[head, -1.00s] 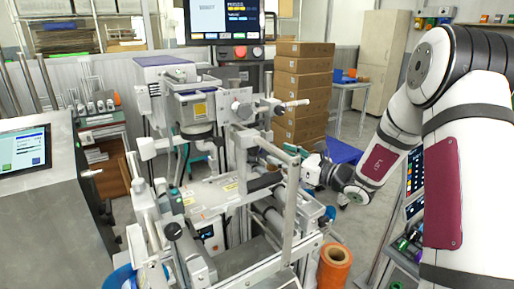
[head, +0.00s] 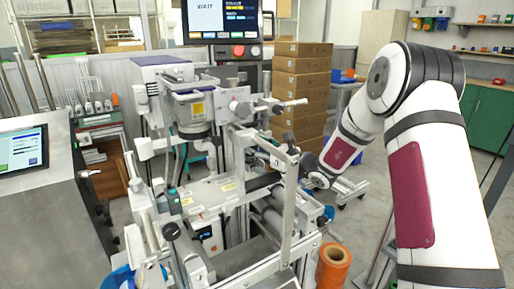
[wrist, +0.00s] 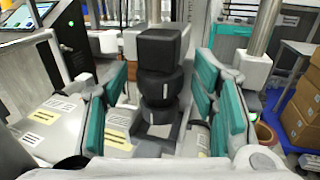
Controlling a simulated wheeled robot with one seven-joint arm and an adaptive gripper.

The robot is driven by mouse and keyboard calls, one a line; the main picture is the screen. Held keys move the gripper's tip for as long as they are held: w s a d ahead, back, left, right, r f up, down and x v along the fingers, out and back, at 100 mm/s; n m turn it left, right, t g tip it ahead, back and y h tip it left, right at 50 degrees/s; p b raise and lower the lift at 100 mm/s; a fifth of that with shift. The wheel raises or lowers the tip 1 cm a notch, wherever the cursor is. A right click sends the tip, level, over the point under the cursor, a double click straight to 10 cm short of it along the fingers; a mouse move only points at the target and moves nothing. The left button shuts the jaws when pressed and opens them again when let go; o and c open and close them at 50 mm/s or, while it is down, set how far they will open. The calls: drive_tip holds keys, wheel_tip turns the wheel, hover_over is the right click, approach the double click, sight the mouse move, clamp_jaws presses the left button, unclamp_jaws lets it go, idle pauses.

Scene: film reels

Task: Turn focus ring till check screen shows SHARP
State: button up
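In the wrist view a black stepped cylinder with a square block on top (wrist: 160,85), which looks like the lens with the focus ring, stands upright on the machine. My gripper (wrist: 160,118) is open, with teal-padded fingers to the left and right of the black cylinder. Gaps show between the pads and the black sides, so it grips nothing. In the head view my gripper is mostly hidden behind the machine's grey posts. The check screen (head: 222,18) is at the top, cut off by the frame edge; its white heading is too small to read surely.
The grey machine frame (head: 288,215) has upright posts close to my arm. A side panel with a screen (head: 22,150) is at the left. An orange roll (head: 333,265) stands at the lower right. Stacked cartons (head: 302,85) are behind. Open floor shows at right.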

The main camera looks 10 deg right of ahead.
drive_tip(key=c, duration=0.8)
drive_tip(key=shift+a+h, duration=0.1)
drive_tip(key=shift+h, duration=0.2)
drive_tip(key=shift+s+a+r+m+t+h, duration=0.15)
drive_tip(key=shift+m+t+h, duration=0.35)
drive_tip(key=shift+m+h, duration=0.25)
drive_tip(key=shift+m+t+h+b, duration=0.35)
drive_tip(key=shift+m+t+h, duration=0.25)
drive_tip(key=shift+h, duration=0.35)
drive_tip(key=o, duration=1.1)
